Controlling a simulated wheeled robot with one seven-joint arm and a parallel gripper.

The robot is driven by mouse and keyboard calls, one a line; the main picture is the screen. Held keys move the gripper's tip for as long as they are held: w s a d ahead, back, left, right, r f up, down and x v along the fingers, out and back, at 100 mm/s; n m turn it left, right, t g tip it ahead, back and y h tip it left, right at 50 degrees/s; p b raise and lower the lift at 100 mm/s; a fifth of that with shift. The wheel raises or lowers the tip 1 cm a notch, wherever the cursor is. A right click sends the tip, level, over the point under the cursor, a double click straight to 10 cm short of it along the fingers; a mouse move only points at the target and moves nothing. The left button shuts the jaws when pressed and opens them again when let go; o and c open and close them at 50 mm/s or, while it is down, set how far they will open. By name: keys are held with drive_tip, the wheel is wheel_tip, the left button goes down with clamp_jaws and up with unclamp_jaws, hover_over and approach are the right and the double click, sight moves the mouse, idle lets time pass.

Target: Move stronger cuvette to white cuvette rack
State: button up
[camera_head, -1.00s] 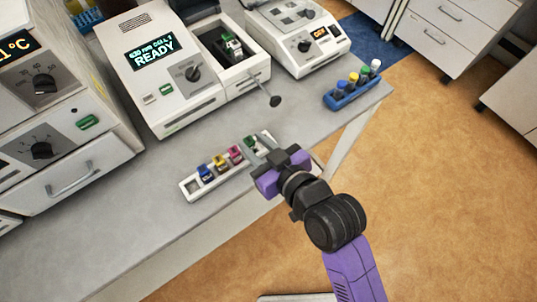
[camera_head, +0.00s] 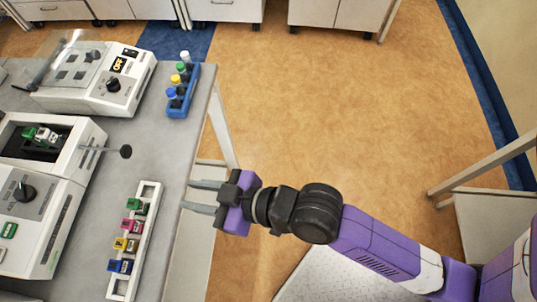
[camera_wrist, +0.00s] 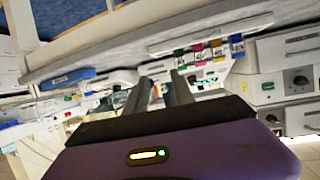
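The white cuvette rack (camera_head: 150,225) lies on the bench near its right edge. It holds a green-capped cuvette (camera_head: 137,206), a pink one (camera_head: 131,226), a yellow one (camera_head: 125,244) and a blue one (camera_head: 119,266); these four colours also show in the wrist view. A green cuvette and a whitish one (camera_head: 42,134) are in the open chamber of the photometer (camera_head: 85,140). I cannot tell which is stronger. My gripper (camera_head: 188,196) is open and empty, right of the rack near the bench edge; its parted fingers (camera_wrist: 160,88) show in the wrist view.
A lever with a black knob (camera_head: 125,151) sticks out from the photometer toward the rack. A blue rack of capped vials (camera_head: 178,110) stands at the bench's far right corner. A device reading OFF (camera_head: 120,95) is behind. Open floor lies right.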

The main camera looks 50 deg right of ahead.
drive_tip(key=s+d+r+m+t+h, duration=0.1)
drive_tip(key=s+d+m+h, duration=0.1)
drive_tip(key=s+d, duration=0.4)
drive_tip(key=s+d+r+m+t+h, duration=0.1)
drive_tip(key=s+d, duration=0.6)
drive_tip(key=s, duration=0.7)
drive_tip(key=r+m+h, duration=0.1)
drive_tip(key=h, duration=0.1)
drive_tip(key=shift+d+m+h, duration=0.2)
drive_tip(key=shift+m+h, duration=0.2)
